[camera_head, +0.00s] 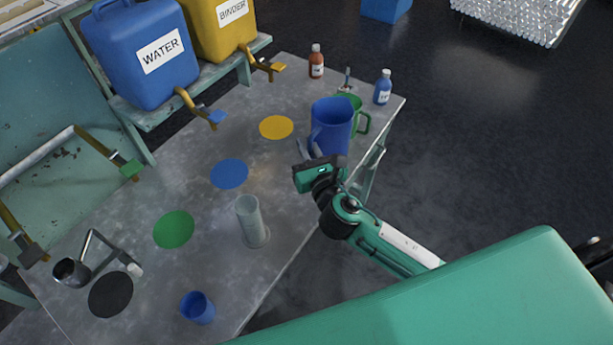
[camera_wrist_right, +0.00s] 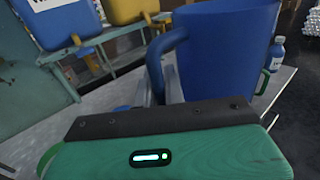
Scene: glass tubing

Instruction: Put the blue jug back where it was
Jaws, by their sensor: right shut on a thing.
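The blue jug (camera_head: 333,122) is upright over the right part of the table, its handle on the left side. It also fills the upper right of the wrist view (camera_wrist_right: 228,52). My right gripper (camera_head: 310,150) is shut on the jug's handle (camera_wrist_right: 157,68), with its fingers seen in the wrist view (camera_wrist_right: 160,88). The gripper hides the jug's base, so I cannot tell whether it touches the table. A flat blue disc (camera_head: 229,173) lies mid-table, left of the jug. My left gripper is not in view.
A green jug (camera_head: 361,122) stands right behind the blue jug. Brown (camera_head: 316,62) and blue (camera_head: 383,87) bottles stand near the far edge. A clear cylinder (camera_head: 250,222), a blue cup (camera_head: 197,307) and a metal ladle (camera_head: 72,271) are nearer. Taps overhang the table's left side.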

